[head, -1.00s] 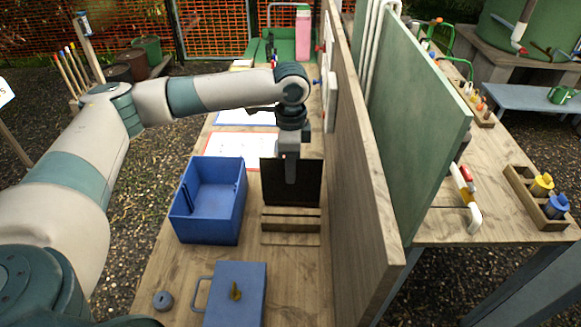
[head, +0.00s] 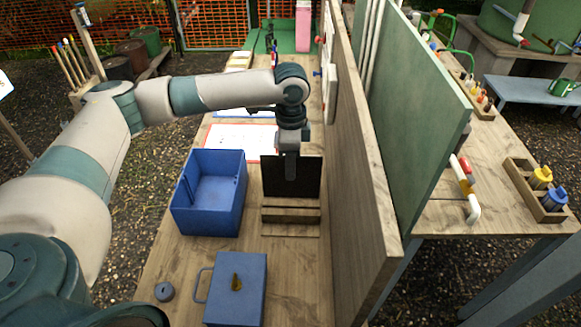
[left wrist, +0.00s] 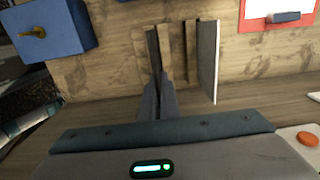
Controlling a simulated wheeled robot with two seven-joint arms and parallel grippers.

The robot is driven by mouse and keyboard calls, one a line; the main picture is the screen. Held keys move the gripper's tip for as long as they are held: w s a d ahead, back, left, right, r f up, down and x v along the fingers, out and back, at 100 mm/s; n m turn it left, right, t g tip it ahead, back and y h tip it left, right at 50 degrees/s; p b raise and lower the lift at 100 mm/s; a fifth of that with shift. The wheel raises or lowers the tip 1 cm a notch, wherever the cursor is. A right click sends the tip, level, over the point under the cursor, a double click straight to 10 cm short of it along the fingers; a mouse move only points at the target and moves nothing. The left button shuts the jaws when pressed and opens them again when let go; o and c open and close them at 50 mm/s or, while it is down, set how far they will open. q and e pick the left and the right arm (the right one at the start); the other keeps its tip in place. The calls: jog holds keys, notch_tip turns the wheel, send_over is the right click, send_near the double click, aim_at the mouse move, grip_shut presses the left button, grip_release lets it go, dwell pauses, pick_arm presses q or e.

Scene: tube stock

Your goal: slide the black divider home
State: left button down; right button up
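The black divider (head: 306,182) stands upright in the wooden rack (head: 291,215), close to the tall plank wall. My left gripper (head: 290,172) comes down from above at the middle of its top edge, one finger in front of its face. In the left wrist view the fingers (left wrist: 156,85) are close together on the thin dark edge of the divider (left wrist: 153,48), which runs between pale wooden rails. The divider's lower edge is hidden by the rack. My right gripper is not in view.
An open blue bin (head: 209,200) stands left of the rack, and a blue box with a brass knob (head: 250,290) in front. The plank wall (head: 350,150) rises close on the right. A grey upright panel (left wrist: 208,60) stands beside the rails in the left wrist view.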

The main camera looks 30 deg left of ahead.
aim_at(291, 190)
pick_arm(q)
jog(key=shift+f, duration=0.15)
jog(key=shift+f, duration=1.3)
jog(key=shift+f, duration=0.3)
jog(key=shift+f, duration=1.2)
jog(key=shift+f, duration=0.3)
jog(key=shift+f, duration=1.05)
